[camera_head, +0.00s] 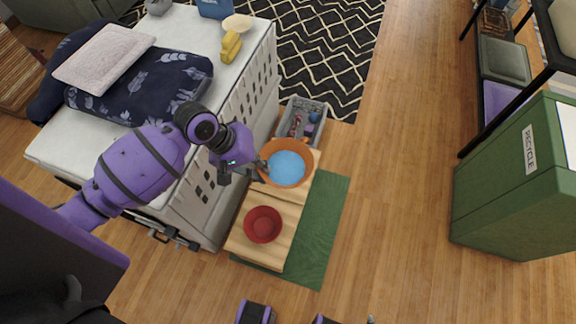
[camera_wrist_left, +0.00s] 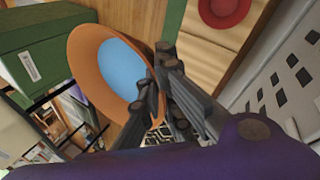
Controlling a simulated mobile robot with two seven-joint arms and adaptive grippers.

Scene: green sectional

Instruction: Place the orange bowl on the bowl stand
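The orange bowl (camera_head: 287,165) has a light blue inside. In the head view it overlaps the upper end of the light wooden stand (camera_head: 290,210); in the left wrist view the bowl (camera_wrist_left: 88,70) looks tilted, with its rim between the fingers. My left gripper (camera_head: 262,171) is closed on the bowl's near-left rim, and its dark fingers also show in the left wrist view (camera_wrist_left: 168,95). Whether the bowl touches the stand is hard to tell. A red bowl (camera_head: 263,224) sits on the stand's lower part.
The stand is on a green mat (camera_head: 323,225), beside a white slatted cabinet (camera_head: 245,110) to the left. A grey crate (camera_head: 303,115) of small items is behind the bowl. A green recycle bin (camera_head: 500,190) stands at the right. Wooden floor between is clear.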

